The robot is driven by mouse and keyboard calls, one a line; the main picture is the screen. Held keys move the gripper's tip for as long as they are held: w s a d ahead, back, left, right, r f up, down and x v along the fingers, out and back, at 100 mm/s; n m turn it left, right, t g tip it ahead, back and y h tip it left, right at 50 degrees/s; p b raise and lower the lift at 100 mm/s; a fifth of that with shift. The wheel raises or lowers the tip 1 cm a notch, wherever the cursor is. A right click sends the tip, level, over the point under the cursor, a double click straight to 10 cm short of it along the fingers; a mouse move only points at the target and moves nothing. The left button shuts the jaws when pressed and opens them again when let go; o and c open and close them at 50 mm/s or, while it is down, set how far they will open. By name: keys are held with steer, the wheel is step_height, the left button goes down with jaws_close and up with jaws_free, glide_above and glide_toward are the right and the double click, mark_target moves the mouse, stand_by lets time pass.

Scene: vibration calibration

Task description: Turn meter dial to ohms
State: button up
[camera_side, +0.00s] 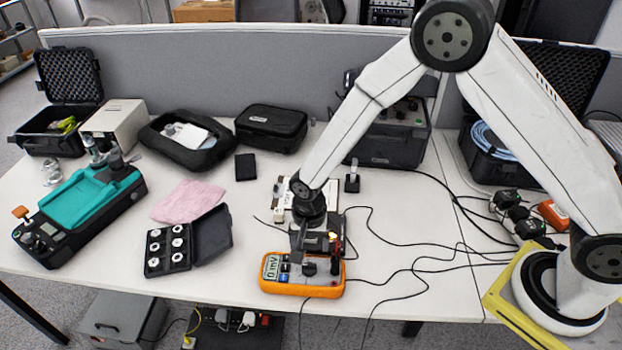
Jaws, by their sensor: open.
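The meter (303,287) is a handheld unit in an orange case, lying face up near the table's front edge. Its lit display (270,268) is at its left end and seems to read 0 mV. A dark dial (309,268) shows near the middle of its face; its setting is too small to read. Leads plug in at the right end. My gripper (316,252) points down just above the meter's dial area and partly covers its upper edge. It is open, with nothing seen between its fingers. I cannot tell whether the fingers touch the dial.
Black cables (420,270) run across the table to the right of the meter. An open black case of small weights (168,248) and a pink cloth (187,201) lie to the left. A teal-topped device (92,207) stands farther left. A small board sits behind my gripper.

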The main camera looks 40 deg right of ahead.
mark_target(308, 265)
steer(key=n, duration=0.9)
steer(key=shift+a, duration=0.1)
steer(key=n, duration=0.9)
steer(key=shift+a+r, duration=0.1)
steer(key=shift+f, duration=3.95)
